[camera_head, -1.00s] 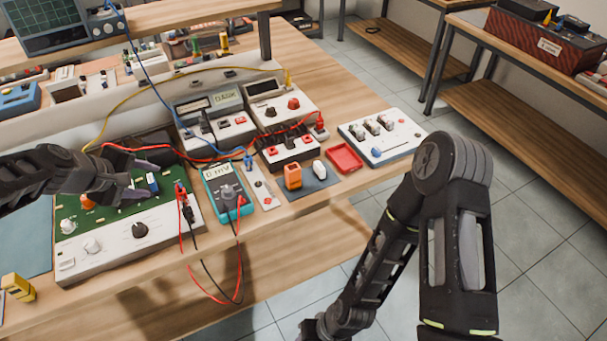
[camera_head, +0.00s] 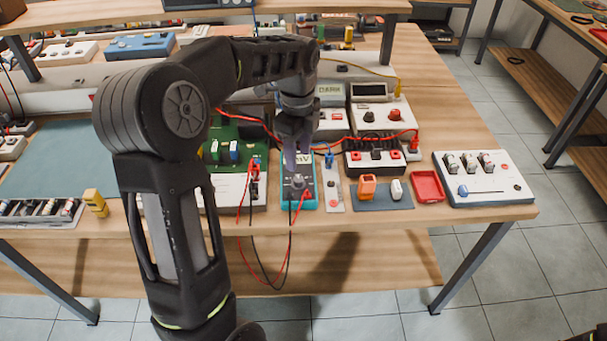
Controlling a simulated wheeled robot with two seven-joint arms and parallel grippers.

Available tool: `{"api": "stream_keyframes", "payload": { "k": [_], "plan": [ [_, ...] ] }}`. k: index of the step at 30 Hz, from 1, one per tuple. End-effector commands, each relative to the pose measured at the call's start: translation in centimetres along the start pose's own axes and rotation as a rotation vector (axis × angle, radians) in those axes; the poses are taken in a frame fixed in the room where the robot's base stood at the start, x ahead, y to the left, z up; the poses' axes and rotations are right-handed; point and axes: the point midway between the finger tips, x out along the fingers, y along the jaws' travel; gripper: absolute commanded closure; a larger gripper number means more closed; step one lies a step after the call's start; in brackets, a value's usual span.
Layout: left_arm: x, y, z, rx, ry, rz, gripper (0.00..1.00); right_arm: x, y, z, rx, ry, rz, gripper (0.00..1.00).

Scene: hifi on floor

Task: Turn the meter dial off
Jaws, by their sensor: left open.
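The teal multimeter (camera_head: 309,199) lies on the wooden bench near its front edge, with its screen partly covered by my gripper. Its grey round dial (camera_head: 297,182) shows just below my fingertips; its exact setting is too small to read. My left gripper (camera_head: 296,163) points down over the upper part of the meter, open, with its fingers close to the dial. I cannot tell whether they touch it. Red and black leads (camera_head: 290,230) run from the meter and hang over the bench edge. My right gripper is out of view.
A green circuit board panel (camera_head: 225,151) stands left of the meter, partly behind my left arm. A narrow white strip (camera_head: 331,189) lies close on its right. Farther right are an orange block (camera_head: 367,186), a red tray (camera_head: 428,186) and a white switch panel (camera_head: 497,188).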

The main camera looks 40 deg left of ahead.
Motion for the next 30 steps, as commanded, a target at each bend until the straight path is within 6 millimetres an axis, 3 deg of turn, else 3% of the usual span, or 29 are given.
{"api": "stream_keyframes", "payload": {
  "k": [10,22,30],
  "plan": [
    [0.8,0.0,0.0,-0.003,0.001,0.001,0.54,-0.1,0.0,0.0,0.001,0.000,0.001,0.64],
    [6.5,0.0,-0.1,-0.003,0.001,0.002,0.54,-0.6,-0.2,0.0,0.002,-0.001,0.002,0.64],
    [7.9,-0.1,0.0,-0.004,0.001,-0.002,0.54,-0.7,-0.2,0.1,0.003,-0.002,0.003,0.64]
  ]
}}
